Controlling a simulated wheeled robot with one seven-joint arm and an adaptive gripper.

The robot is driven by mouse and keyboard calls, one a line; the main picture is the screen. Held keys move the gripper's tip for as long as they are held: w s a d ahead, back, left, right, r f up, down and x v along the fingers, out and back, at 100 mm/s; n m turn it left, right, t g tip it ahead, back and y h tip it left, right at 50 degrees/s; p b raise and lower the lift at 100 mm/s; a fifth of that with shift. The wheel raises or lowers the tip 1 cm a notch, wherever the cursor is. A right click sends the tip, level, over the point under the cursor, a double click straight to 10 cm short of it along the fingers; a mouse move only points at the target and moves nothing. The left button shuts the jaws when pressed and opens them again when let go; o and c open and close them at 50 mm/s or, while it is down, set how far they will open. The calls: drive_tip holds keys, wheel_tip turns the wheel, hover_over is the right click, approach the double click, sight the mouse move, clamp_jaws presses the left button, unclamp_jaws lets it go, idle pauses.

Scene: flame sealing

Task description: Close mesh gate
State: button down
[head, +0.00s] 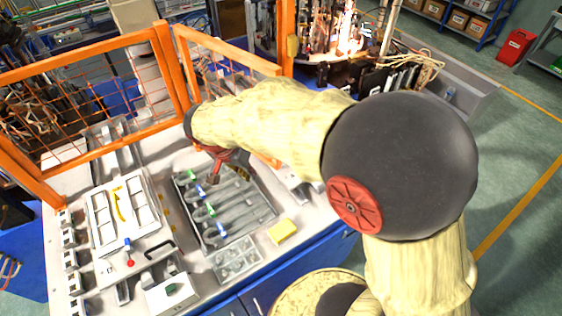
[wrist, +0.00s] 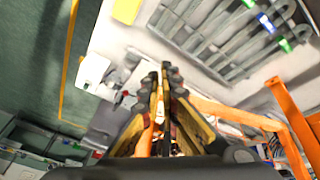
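The orange-framed mesh gate (head: 228,50) stands behind my arm in the head view, beside an orange post. My arm hides its lower part. Orange frame bars (wrist: 235,115) also show right of my gripper in the wrist view. My gripper (wrist: 165,78) points away with its fingertips close together. A narrow dark and yellow strip shows between the fingers; I cannot tell whether it is held. In the head view my gripper (head: 238,170) is partly hidden by my arm, above the back of the tool tray.
A fixed orange mesh panel (head: 85,100) stands at the left. The bench holds a grey tray (head: 262,218) of tools, a yellow block (head: 282,231) and a white tray (head: 103,238). A machine with a bright flame (head: 350,40) is behind the fence. Open floor lies at the right.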

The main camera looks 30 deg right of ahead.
drive_tip(key=w+d+f+m+p, duration=0.2)
drive_tip(key=w+d+f+m, duration=0.1)
drive_tip(key=d+f, duration=0.5)
drive_tip(key=shift+d+f+m, duration=0.15)
drive_tip(key=shift+m, duration=0.35)
idle(0.4)
